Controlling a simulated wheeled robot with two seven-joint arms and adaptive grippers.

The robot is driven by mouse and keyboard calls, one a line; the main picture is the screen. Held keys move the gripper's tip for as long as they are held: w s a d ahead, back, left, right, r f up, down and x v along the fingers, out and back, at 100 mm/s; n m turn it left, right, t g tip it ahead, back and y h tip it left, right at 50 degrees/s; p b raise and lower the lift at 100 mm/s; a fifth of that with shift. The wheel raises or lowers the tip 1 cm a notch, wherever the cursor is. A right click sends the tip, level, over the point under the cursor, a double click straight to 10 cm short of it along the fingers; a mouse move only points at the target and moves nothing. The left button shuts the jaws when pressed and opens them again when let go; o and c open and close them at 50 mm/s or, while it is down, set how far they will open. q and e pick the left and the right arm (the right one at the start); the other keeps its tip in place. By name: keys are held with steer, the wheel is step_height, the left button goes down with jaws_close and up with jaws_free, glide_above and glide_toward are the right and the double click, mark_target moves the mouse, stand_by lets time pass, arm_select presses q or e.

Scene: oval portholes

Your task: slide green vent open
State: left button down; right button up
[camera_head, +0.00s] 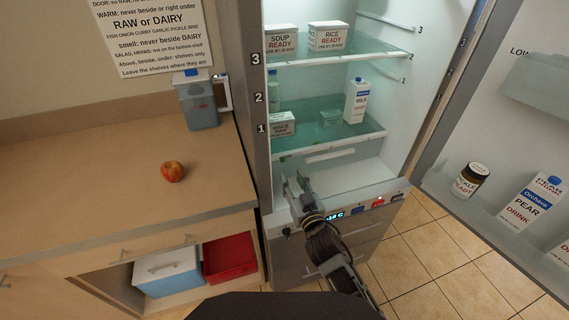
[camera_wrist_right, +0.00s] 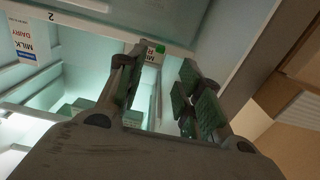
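A small bright green piece, perhaps the green vent's slider, shows at the front left edge of the fridge's lower shelf in the head view (camera_head: 284,158). A small bright green piece also shows in the right wrist view (camera_wrist_right: 160,48), beyond and between the fingers. I cannot tell how far the vent is open. My right gripper (camera_head: 296,180) is inside the fridge's lower front, below that shelf edge. Its fingers are apart with nothing between them, as the wrist view shows (camera_wrist_right: 155,88); it appears apart from the green piece. My left gripper is not in view.
The fridge door (camera_head: 480,190) stands open at the right, with a pickle jar (camera_head: 470,180) and drink cartons. Shelves hold a milk carton (camera_head: 356,100) and labelled boxes.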

mark_target(283, 161)
steer(key=shift+x, duration=4.4)
jaws_close()
